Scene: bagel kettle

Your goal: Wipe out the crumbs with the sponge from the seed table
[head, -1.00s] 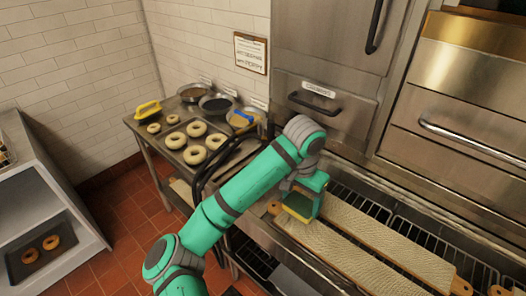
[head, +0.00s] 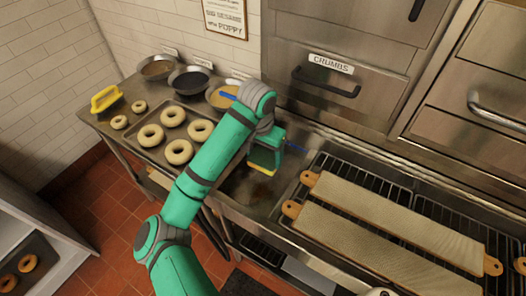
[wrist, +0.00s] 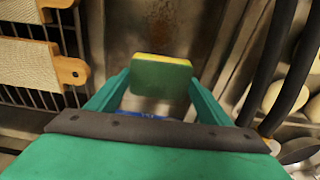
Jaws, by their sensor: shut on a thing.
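My gripper (head: 265,155) is shut on a sponge (wrist: 160,78), green with a yellow edge. In the wrist view the sponge sits between the two fingers; in the head view its yellow lower edge shows (head: 262,171). The gripper is over the bare right part of the steel seed table (head: 250,195), between the bagel tray and the oven rack. Whether the sponge touches the steel is unclear. Darker smudges show on the steel below it, but I cannot make out single crumbs. A drawer labelled CRUMBS (head: 325,82) is shut behind.
A tray (head: 150,160) of bagels, several bowls (head: 190,80) and a yellow-handled tool (head: 105,98) occupy the table's left. Wooden boards (head: 395,222) rest on the rack to the right.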

